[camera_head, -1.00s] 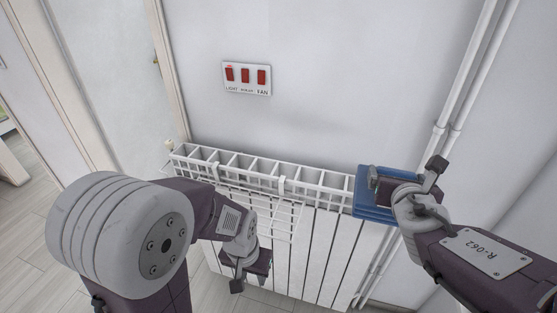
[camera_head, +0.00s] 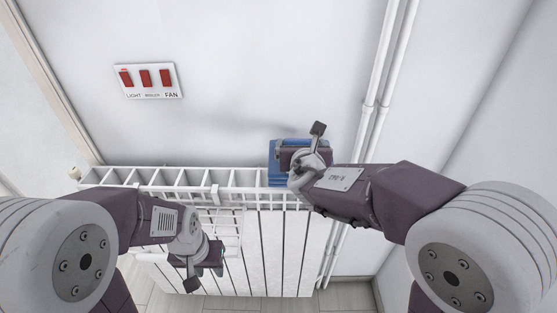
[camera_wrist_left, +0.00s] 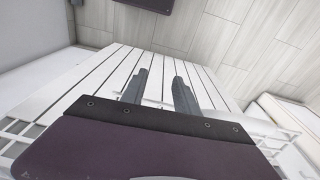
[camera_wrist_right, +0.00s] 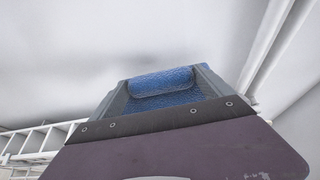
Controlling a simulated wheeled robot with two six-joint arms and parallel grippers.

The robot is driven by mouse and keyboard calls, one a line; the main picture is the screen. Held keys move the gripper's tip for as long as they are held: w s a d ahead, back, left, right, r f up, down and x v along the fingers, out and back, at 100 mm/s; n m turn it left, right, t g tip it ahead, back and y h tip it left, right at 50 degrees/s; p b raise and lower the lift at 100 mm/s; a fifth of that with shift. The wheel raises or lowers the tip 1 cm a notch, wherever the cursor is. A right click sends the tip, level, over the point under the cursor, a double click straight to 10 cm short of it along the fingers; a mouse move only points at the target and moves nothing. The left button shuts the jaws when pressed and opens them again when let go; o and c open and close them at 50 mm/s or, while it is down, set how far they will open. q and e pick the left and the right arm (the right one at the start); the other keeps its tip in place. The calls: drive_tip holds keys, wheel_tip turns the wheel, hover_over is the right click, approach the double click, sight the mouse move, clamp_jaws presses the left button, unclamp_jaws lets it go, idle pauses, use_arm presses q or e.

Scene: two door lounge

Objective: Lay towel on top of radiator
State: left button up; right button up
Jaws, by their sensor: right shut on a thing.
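The blue towel (camera_head: 274,174) is folded and shows at the right end of the white radiator (camera_head: 262,252). My right gripper (camera_wrist_right: 165,88) is shut on the towel, which also shows between its fingers in the right wrist view (camera_wrist_right: 160,82). The arm hides part of the towel, and I cannot tell whether it touches the radiator top. My left gripper (camera_wrist_left: 158,88) is open and empty, its fingers apart in front of the radiator's panels. In the head view, my left gripper's hand (camera_head: 203,262) hangs low before the radiator's front.
A white wire rack (camera_head: 230,222) hangs on the radiator's front, partly behind my left arm. White vertical pipes (camera_head: 377,95) run up the wall at the right. The radiator top left of the towel is clear.

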drive_tip(key=w+a+f, duration=0.2)
drive_tip(key=a, duration=0.1)
drive_tip(key=shift+w+a, duration=0.1)
drive_tip(key=shift+w, duration=0.1)
drive_tip(key=shift+a+f, duration=0.25)
drive_tip(key=shift+a, duration=0.1)
wheel_tip(320, 180, down, 3)
drive_tip(key=shift+f+b, duration=0.2)
drive_tip(key=shift+b, duration=0.15)
drive_tip(key=shift+w+f, duration=0.15)
drive_tip(key=shift+f, duration=0.25)
